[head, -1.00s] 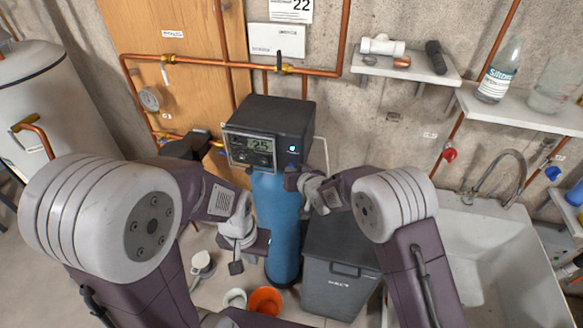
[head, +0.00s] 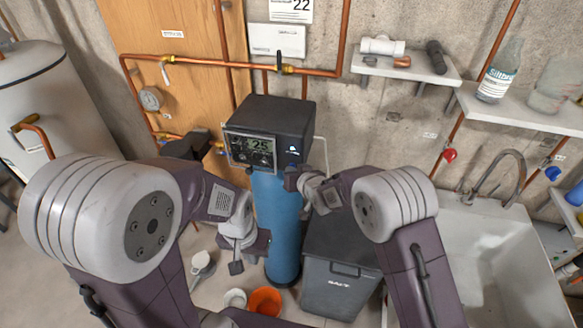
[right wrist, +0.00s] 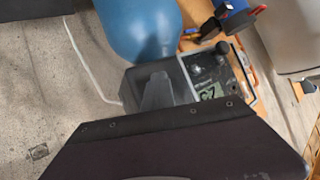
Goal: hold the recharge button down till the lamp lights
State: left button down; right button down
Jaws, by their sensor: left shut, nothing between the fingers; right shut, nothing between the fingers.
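The black control head (head: 268,130) sits on top of the tall blue tank (head: 280,225). The tip hides the button, and contact cannot be told. The right wrist view shows the display (right wrist: 208,92) beside my gripper. My left gripper (head: 237,267) is shut and empty, low left of the tank.
A dark lidded bin (head: 338,285) stands right of the tank. An orange bowl (head: 266,301) and a white one (head: 235,299) are on the floor in front. A sink (head: 490,255) is at the right. Copper pipes (head: 220,61) run along the wall behind.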

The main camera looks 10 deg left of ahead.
dwell(0.4)
jog(key=shift+s+b, duration=0.4)
jog(key=shift+s, duration=0.4)
jog(key=shift+f, duration=0.1)
jog(key=s+b, duration=0.1)
jog(key=s, duration=0.4)
jog(key=shift+a, duration=0.1)
